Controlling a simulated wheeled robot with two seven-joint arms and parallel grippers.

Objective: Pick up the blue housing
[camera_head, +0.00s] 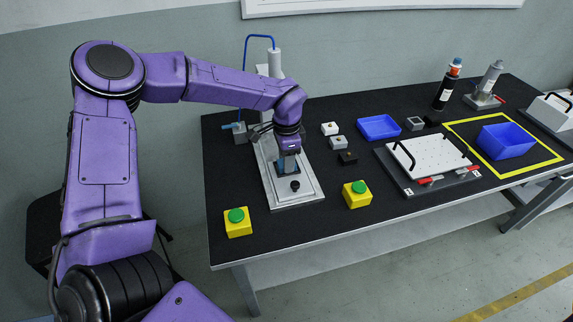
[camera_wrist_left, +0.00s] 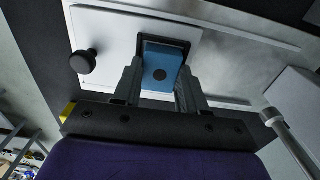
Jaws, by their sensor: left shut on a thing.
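The blue housing (camera_wrist_left: 165,62) is a light-blue block with a dark round spot on its face. It sits between the two fingers of my left gripper (camera_wrist_left: 158,88), which is shut on it. In the head view the housing (camera_head: 287,165) shows only partly below my left gripper (camera_head: 287,158), over the grey plate of the gantry screwdriver station (camera_head: 305,198). I cannot tell whether the housing touches the plate. A black knob (camera_head: 295,186) stands on the plate in front of it. My right gripper is not in view.
The gantry's upright column (camera_head: 274,64) stands close behind my gripper. Two yellow boxes with green buttons (camera_head: 237,222) (camera_head: 357,194) stand near the front edge. Small blocks (camera_head: 338,143), a blue tray (camera_head: 379,127), a white plate fixture (camera_head: 425,157) and a blue bin (camera_head: 506,141) lie to the right.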

